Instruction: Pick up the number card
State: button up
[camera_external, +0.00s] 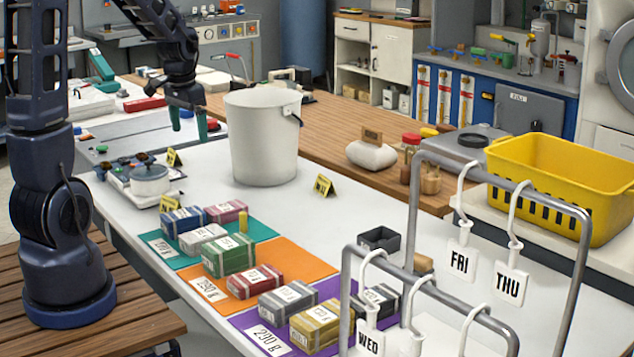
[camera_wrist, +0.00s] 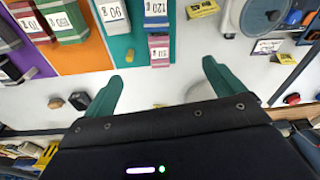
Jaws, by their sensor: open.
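Several yellow tent-shaped number cards stand on the white table; I cannot tell which one the task means. In the external view one card (camera_external: 174,158) is behind the small scale, another (camera_external: 169,203) is by the teal mat, and a third (camera_external: 324,187) is right of the bucket. The wrist view shows one yellow card (camera_wrist: 202,8) at the top edge and another (camera_wrist: 285,58) at the right. The markings are too small to read. My gripper (camera_external: 188,121) is open and empty above the table, left of the bucket; its green fingers also show in the wrist view (camera_wrist: 163,73).
A tall white bucket (camera_external: 262,140) stands close to the right of my gripper. A small scale with a pot (camera_external: 150,180) is in front. Wrapped bundles lie on teal, orange (camera_external: 300,258) and purple mats. Metal rails with day tags (camera_external: 461,262) rise at the front right.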

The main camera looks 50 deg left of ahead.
jog(key=g, duration=0.1)
send_near(170, 198)
jog(key=shift+n+h, duration=0.3)
jog(key=shift+n, duration=0.1)
jog(key=f, duration=0.4)
jog(key=w+f, duration=0.1)
jog(key=f, duration=0.1)
jog(key=shift+a, duration=0.2)
jog(key=shift+s+a+f, duration=0.1)
jog(key=shift+s+f, duration=0.05)
jog(key=shift+f, duration=1.15)
jog(key=shift+s+a+f, duration=0.1)
jog(key=shift+s+f, duration=0.05)
jog(key=shift+f, duration=1.2)
jog(key=c, duration=1)
